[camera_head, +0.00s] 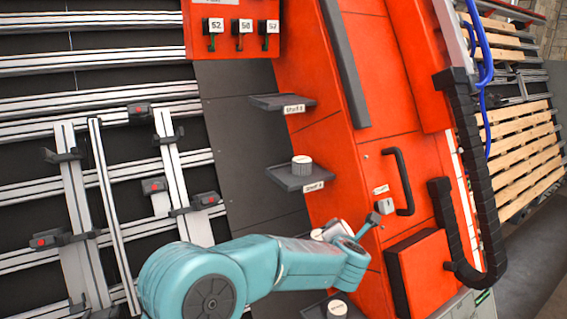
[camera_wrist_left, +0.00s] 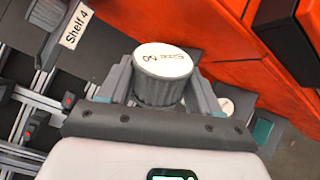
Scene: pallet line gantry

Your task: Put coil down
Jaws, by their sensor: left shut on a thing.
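The coil (camera_wrist_left: 163,62), a short grey ridged cylinder with a white labelled top, is between the two grey fingers of my left gripper (camera_wrist_left: 163,90), which is shut on it. Its underside is hidden, so I cannot tell whether it touches anything. In the head view my teal left arm reaches right towards the orange cabinet and hides most of the gripper. The shelf labelled Shelf 4 (camera_wrist_left: 60,47) is at the upper left of the wrist view. My right gripper is not in view.
Another coil (camera_head: 302,165) stands on a small grey shelf (camera_head: 287,181). The shelf above it (camera_head: 270,101) is empty. A further white-topped coil (camera_head: 337,307) sits low, below my arm. The orange cabinet has a black handle (camera_head: 402,180). Metal rails fill the left.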

